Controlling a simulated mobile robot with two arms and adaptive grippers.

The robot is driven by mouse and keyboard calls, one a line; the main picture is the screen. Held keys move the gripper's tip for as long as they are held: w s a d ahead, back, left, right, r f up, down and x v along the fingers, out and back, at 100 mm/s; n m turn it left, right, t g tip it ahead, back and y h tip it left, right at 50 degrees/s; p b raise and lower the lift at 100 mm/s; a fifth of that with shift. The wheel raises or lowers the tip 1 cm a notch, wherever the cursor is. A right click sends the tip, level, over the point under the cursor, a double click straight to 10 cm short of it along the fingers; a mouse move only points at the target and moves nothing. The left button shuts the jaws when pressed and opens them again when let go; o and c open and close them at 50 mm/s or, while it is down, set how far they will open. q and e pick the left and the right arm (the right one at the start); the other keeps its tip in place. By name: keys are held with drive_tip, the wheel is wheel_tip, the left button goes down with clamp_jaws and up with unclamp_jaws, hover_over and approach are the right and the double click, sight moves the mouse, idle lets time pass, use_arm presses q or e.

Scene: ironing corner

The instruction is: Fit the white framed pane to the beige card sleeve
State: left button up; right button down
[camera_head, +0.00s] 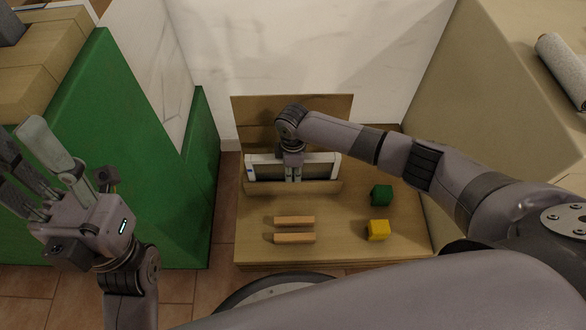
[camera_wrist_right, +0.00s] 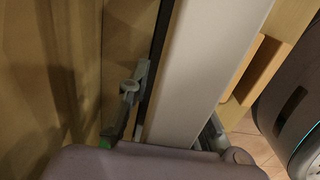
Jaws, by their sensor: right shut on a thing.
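The white framed pane (camera_head: 330,165) stands nearly upright on the low wooden table in the head view, long side across. My right gripper (camera_head: 293,174) is shut on it near its middle, from above. In the right wrist view the pane's white frame (camera_wrist_right: 205,65) runs diagonally between the fingers. A beige strip, which looks like the card sleeve (camera_head: 325,187), lies right along the pane's lower edge. Whether the pane sits inside it or just behind it I cannot tell. My left gripper (camera_head: 27,165) is open and empty at the far left, away from the table.
Two wooden bars (camera_head: 294,221) lie in front of the sleeve on the table (camera_head: 345,252). A green cube (camera_head: 381,195) and a yellow cube (camera_head: 378,230) are at right. A wooden board (camera_head: 335,107) stands behind. A green block-like cabinet (camera_head: 120,150) is at left.

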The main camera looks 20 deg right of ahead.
drive_tip(key=shift+f, duration=0.15)
drive_tip(key=c, duration=1.4)
unclamp_jaws()
drive_tip(key=shift+o, duration=0.6)
drive_tip(key=o, duration=0.4)
